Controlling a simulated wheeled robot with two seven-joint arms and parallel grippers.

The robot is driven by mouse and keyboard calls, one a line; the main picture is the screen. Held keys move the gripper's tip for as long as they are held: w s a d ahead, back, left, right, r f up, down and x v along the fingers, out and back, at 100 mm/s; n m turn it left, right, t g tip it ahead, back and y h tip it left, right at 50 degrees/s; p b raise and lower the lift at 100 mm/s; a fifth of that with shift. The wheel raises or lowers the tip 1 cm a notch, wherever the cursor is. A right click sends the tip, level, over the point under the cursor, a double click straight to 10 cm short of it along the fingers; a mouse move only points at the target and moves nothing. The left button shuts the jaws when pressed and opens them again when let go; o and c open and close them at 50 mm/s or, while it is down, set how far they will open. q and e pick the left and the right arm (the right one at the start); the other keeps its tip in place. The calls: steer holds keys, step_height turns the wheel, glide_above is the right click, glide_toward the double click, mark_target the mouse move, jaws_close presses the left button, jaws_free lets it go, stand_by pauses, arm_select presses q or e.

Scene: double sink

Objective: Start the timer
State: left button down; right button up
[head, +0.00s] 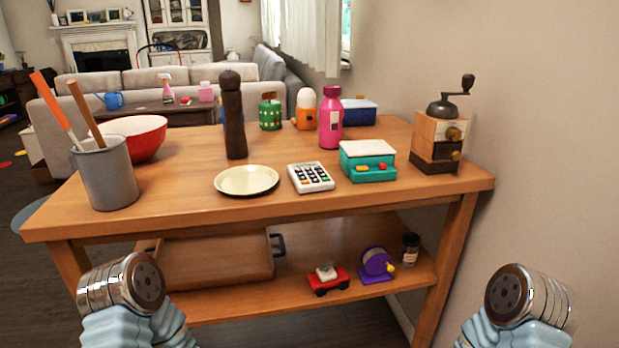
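A small white device with a keypad of dark and coloured buttons (311,177) lies on the wooden table top (240,210), near its front edge. It looks like a calculator or a digital timer; I cannot tell which. To its right is a teal box with a white top and red and yellow knobs (367,161). An orange and white egg-shaped object (305,110) stands farther back. None is clearly marked as a timer. Metal ends of my two arms show at the lower left and lower right, well short of the table top, with no gripper fingers visible.
A cream plate (247,180), dark pepper mill (233,115), pink bottle (331,118), coffee grinder (440,135), grey utensil pot (105,173) and red bowl (143,135) stand on the table. The lower shelf holds a wooden tray (215,258) and toys. A wall borders the right.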

jaws_close()
stand_by(1.4)
